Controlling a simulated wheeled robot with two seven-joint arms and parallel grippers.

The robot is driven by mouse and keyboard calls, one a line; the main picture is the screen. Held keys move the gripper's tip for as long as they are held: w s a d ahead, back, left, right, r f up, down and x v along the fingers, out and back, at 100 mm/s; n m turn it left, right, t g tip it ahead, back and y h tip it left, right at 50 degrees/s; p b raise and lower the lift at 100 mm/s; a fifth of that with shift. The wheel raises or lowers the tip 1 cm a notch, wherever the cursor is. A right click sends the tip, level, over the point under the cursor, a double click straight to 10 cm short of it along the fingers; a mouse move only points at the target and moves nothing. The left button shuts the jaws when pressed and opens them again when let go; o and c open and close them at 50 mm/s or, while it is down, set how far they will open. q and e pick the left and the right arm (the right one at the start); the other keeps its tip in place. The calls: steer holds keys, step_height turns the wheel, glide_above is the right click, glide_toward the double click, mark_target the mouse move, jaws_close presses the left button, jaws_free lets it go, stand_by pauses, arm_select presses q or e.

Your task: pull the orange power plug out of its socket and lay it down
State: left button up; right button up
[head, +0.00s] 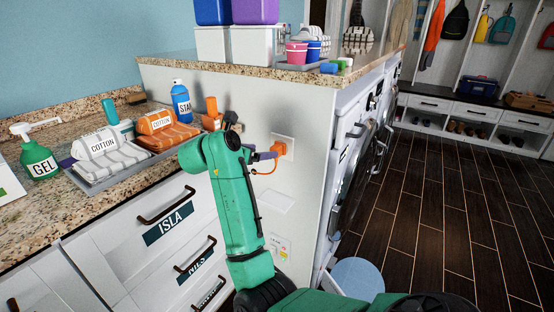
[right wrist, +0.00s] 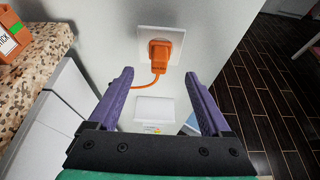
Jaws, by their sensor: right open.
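The orange power plug (right wrist: 159,52) sits in the white wall socket (right wrist: 175,34) on the white side panel, its cord hanging down and to the left. In the head view the plug (head: 278,149) and the socket plate (head: 288,141) are at the middle. My right gripper (right wrist: 158,80) is open and empty, its purple fingers pointing at the panel below and to both sides of the plug. In the head view the gripper (head: 268,155) is just left of the plug, partly hidden by my green arm. My left gripper is not in view.
A granite counter (head: 60,210) at left holds a tray (head: 95,187) with folded towels, a green gel bottle (head: 37,158) and a blue bottle (head: 182,104). A blank white plate (right wrist: 155,109) is below the socket. A round pale-blue top (head: 357,278) stands low by the washers.

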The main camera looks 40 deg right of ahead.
mark_target(274, 147)
steer(key=shift+w+d, duration=0.1)
steer(key=shift+d, duration=0.05)
steer(key=b+x, duration=0.2)
steer(key=x, duration=0.5)
steer(key=shift+w+d+f, duration=0.1)
steer(key=shift+d+f, duration=0.15)
steer(key=shift+f, duration=0.05)
steer(key=shift+w+d+f, duration=0.1)
steer(key=shift+w+d, duration=0.05)
steer(key=shift+d, duration=0.4)
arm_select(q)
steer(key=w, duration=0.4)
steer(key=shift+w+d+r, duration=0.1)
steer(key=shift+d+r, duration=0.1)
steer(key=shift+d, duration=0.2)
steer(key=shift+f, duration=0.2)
arm_select(e)
steer(key=shift+a, duration=0.1)
jaws_close()
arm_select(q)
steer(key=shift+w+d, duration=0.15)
